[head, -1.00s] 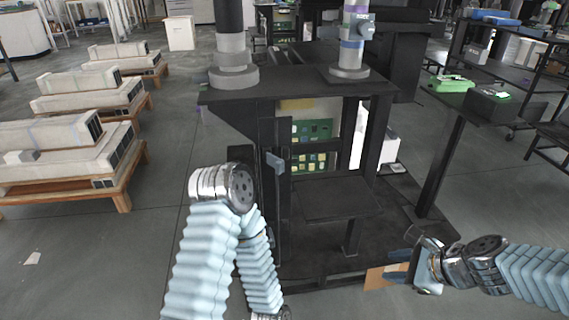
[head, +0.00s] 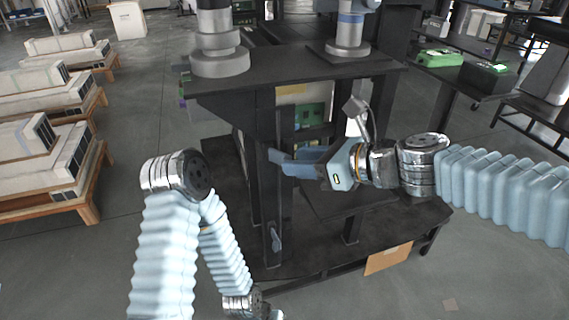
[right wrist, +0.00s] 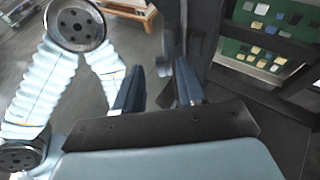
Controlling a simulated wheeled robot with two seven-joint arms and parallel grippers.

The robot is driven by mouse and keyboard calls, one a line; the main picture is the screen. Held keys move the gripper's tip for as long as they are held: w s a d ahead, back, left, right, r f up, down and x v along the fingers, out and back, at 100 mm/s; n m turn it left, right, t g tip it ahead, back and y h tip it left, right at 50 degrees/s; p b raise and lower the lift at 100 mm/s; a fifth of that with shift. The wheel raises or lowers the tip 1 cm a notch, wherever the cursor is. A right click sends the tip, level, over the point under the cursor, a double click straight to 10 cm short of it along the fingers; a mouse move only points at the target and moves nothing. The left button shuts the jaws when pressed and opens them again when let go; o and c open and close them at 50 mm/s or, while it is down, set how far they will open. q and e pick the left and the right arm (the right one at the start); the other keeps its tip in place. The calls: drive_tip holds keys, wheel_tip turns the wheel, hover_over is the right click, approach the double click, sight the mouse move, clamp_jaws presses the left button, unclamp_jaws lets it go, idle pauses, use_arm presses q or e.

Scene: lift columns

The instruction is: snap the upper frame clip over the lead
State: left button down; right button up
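A dark upright frame post (head: 264,195) stands at the front of the black workstation. My right gripper (head: 280,158) reaches in from the right, its blue fingers at the upper part of this post. The right wrist view shows the fingers (right wrist: 158,70) spread, with a gap between them. A lower grey-blue clip (head: 276,240) sits further down the post. I cannot make out the lead.
Circuit boards (head: 308,116) sit behind the post inside the workstation. Its black top (head: 290,78) carries two cylindrical columns. An orange-brown panel (head: 388,258) is at the base's front edge. Pallets with pale units (head: 45,150) stand at left; open floor lies in front.

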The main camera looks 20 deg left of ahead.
sight(286, 158)
drive_tip(key=x, duration=0.4)
drive_tip(key=shift+a+f, duration=0.1)
drive_tip(key=shift+a, duration=0.05)
clamp_jaws()
